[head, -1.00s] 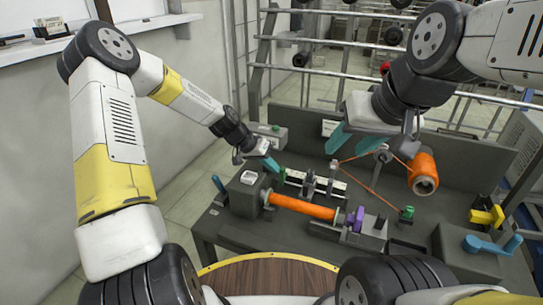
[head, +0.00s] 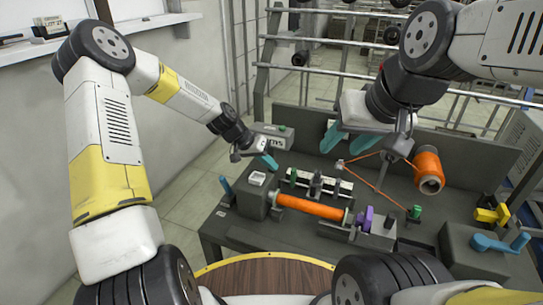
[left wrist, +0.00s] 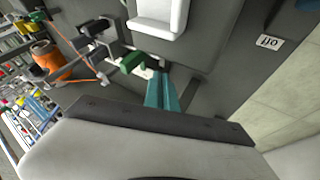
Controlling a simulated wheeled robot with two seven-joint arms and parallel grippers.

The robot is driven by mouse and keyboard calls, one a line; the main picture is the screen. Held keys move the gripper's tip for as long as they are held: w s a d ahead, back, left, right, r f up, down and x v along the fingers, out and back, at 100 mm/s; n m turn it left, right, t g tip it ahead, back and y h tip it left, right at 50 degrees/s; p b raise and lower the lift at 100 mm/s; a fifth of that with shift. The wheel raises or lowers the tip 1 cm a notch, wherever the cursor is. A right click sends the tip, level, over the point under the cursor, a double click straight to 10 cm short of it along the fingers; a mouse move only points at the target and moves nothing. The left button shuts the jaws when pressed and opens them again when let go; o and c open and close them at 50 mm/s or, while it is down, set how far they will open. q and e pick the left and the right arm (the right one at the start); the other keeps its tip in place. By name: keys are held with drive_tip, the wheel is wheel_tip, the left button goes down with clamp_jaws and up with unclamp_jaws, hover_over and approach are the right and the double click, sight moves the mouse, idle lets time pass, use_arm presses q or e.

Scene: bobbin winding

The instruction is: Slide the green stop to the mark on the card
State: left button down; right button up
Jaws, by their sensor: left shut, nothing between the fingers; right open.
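The green stop (head: 293,176) is a small block at the left end of a rail behind the orange roller. It also shows in the left wrist view (left wrist: 131,62). The white card (head: 342,188) lies along that rail; I cannot make out its mark. My left gripper (head: 271,162) is shut and empty, just left of and behind the stop, apart from it. In the left wrist view its teal fingers (left wrist: 161,88) point beside the stop. My right gripper (head: 343,148) is open and empty above the back of the bench, behind the card.
A dark upright post (head: 316,184) stands at the rail. The orange roller (head: 311,207) lies in front. A thread runs near the right gripper, with an orange bobbin (head: 428,172) to its right. A grey block with a white top piece (head: 257,179) stands left of the stop.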

use_arm(q)
drive_tip(key=s+a+r+n+t+y, duration=0.1)
drive_tip(key=s+a+r+y, duration=0.1)
drive_tip(key=s+a+r, duration=0.35)
drive_tip(key=s+a+r+y, duration=0.1)
drive_tip(key=s+a+r, duration=0.1)
drive_tip(key=s+r, duration=0.6)
drive_tip(key=s+a+r+n+t+y, duration=0.15)
drive_tip(key=s+a+r, duration=0.25)
drive_tip(key=r, duration=0.5)
drive_tip(key=s+a+r+n+t, duration=0.1)
drive_tip(key=s+a+r+n, duration=0.1)
drive_tip(key=s, duration=1)
wheel_tip(320, 180, up, 3)
drive_tip(key=shift+a+f+n+t, duration=0.1)
drive_tip(key=shift+a+n+t, duration=0.25)
drive_tip(key=shift+a, duration=0.3)
